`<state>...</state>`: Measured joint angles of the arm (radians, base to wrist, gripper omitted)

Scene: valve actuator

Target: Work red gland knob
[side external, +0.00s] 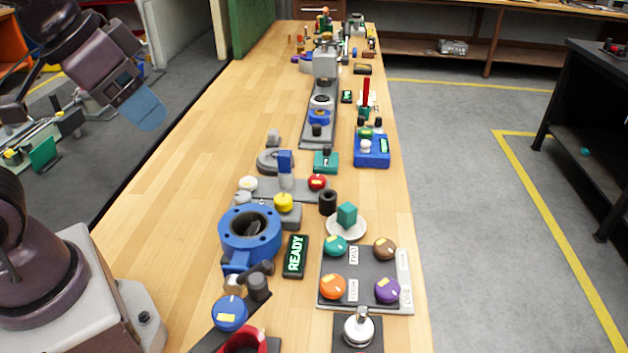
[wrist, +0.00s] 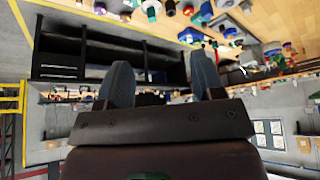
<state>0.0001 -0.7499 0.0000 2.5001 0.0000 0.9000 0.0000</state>
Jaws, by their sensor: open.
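A round red knob (side external: 317,183) with a small pale label sits on the right end of a grey base plate (side external: 300,195) in the side external view. A white knob (side external: 247,184) is at the plate's left end, and a blue upright block (side external: 285,161) stands between them. My gripper (side external: 143,108) is raised at the upper left, well apart from the knob. In the wrist view its two grey-blue fingers (wrist: 163,78) are spread with nothing between them. I cannot surely pick out the red knob among the small objects at the top of that view.
A yellow knob (side external: 283,202) and a blue flanged valve body (side external: 250,236) stand in front of the red knob. A teal block (side external: 326,161) and a blue box (side external: 372,150) are behind it. A READY sign (side external: 295,256) lies nearer. The table's left side is clear.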

